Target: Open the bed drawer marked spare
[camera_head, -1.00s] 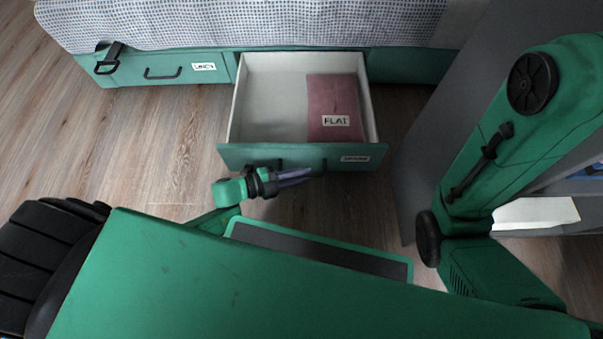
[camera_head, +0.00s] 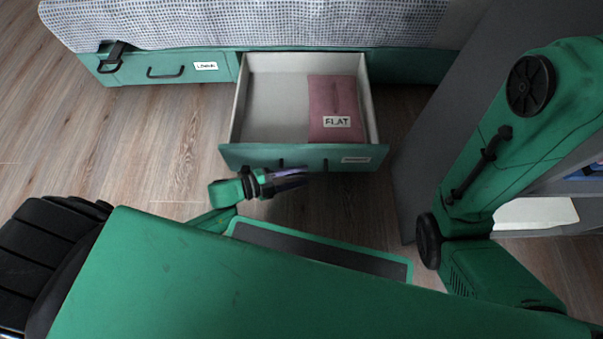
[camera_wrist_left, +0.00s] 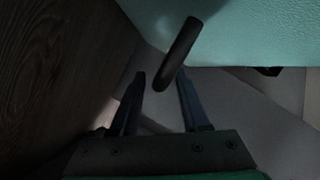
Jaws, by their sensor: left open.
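The bed drawer (camera_head: 240,156) stands pulled well out from under the bed. A label (camera_head: 356,160) is on its teal front, too small to read surely. A pink folded item (camera_head: 331,95) with a tag reading FLAT lies inside on the right. My left gripper (camera_head: 306,176) is open just in front of the drawer front, by its dark handle. In the left wrist view, the handle (camera_wrist_left: 181,50) shows at the teal front, its lower end between the open fingers (camera_wrist_left: 160,78); I see no grip on it. My right gripper is out of view.
Another teal drawer (camera_head: 135,70) with a black handle and a label is shut at the left. A grey panel (camera_head: 430,130) stands to the right of the open drawer. Wood floor (camera_head: 130,140) is clear on the left.

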